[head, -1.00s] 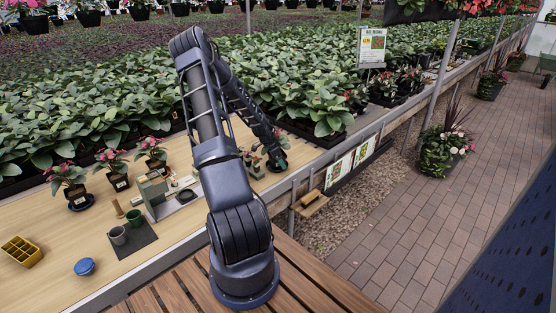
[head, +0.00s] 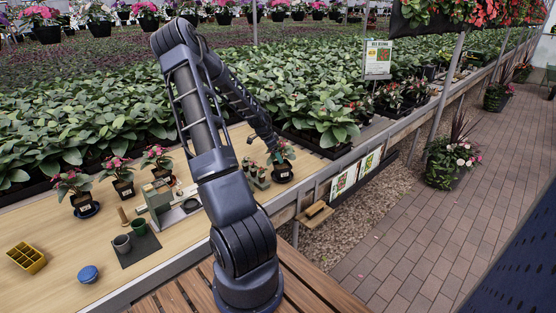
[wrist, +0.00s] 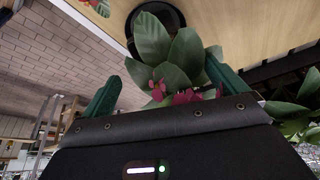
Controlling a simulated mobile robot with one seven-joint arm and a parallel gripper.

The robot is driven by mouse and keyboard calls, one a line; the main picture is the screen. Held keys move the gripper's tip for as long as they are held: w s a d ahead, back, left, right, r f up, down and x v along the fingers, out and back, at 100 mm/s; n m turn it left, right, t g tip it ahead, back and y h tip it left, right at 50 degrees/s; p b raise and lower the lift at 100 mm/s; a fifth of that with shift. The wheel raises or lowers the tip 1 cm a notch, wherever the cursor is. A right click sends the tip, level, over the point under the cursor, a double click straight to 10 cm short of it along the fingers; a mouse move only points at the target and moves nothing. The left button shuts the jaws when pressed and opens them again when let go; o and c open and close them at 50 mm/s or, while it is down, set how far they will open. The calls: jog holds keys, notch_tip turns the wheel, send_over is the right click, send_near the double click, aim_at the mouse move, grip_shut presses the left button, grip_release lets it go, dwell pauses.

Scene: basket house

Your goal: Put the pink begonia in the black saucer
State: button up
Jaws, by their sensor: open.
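A pink begonia (head: 281,155) with green leaves and a dark labelled pot stands upright at the right end of the bench in the head view. A black saucer (head: 291,180) shows as a dark rim under its pot. In the wrist view the begonia's leaves (wrist: 165,50) and pink flowers lie between my green fingers, and the round black rim (wrist: 133,30) shows beyond them. The pot is hidden there by leaves. My gripper (head: 274,147) is open at the top of the plant; it also shows in the wrist view (wrist: 162,68).
Small green plants (head: 257,172) stand just left of the begonia. Other potted begonias stand farther left, one (head: 72,184) on a dark blue saucer. A grey-green tool stand (head: 160,203), cups on a dark mat (head: 140,250) and a yellow tray (head: 27,257) occupy the bench.

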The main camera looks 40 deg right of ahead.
jog(key=shift+w+a+r, duration=0.1)
jog(key=shift+a+r, duration=0.1)
jog(key=shift+r, duration=0.2)
jog(key=a+r+n+t+y, duration=0.1)
jog(key=a+r+n, duration=0.2)
jog(key=a+r, duration=0.5)
jog(key=a+r+n+t+y, duration=0.2)
jog(key=a+r+n, duration=0.25)
jog(key=a, duration=0.65)
jog(key=a+r+n+t+y, duration=0.1)
jog(key=a+r+n, duration=0.2)
jog(key=a+r, duration=0.55)
jog(key=s+a+r+n+t, duration=0.1)
jog(key=s+a+r+n, duration=0.4)
jog(key=s+a, duration=0.4)
jog(key=s+a+r+n+t, duration=0.1)
jog(key=s+a+r+n, duration=0.3)
jog(key=s+a+n, duration=0.3)
jog(key=s+a, duration=0.3)
jog(key=a, duration=0.3)
jog(key=shift+s+r, duration=0.3)
jog(key=shift+r, duration=0.05)
